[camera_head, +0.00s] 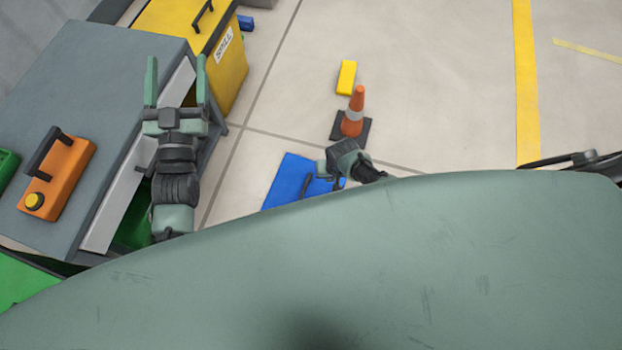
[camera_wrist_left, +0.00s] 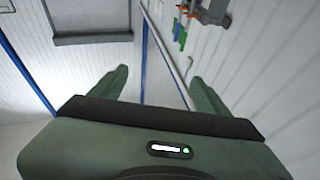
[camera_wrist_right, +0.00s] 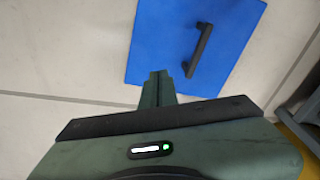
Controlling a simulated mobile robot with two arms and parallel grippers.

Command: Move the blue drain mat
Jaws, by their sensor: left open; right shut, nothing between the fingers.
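The blue drain mat (camera_head: 286,184) lies flat on the floor in the head view, partly hidden by my own body and right arm. In the right wrist view the blue drain mat (camera_wrist_right: 163,40) shows a dark bar handle (camera_wrist_right: 198,50) on top. My right gripper (camera_wrist_right: 158,76) is shut and empty, its fingertips at the mat's near edge in that view, left of the handle; I cannot tell whether they touch. My left gripper (camera_head: 176,72) is open and empty over the edge of the grey cabinet. In the left wrist view the left fingers (camera_wrist_left: 158,78) are spread, facing a wall.
The grey cabinet (camera_head: 120,55) bears an orange box with a handle (camera_head: 66,170). A yellow spill bin (camera_head: 180,22) stands behind it. An orange cone (camera_head: 355,110) and a yellow block (camera_head: 346,78) are on the floor beyond the mat. The floor to the right is clear.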

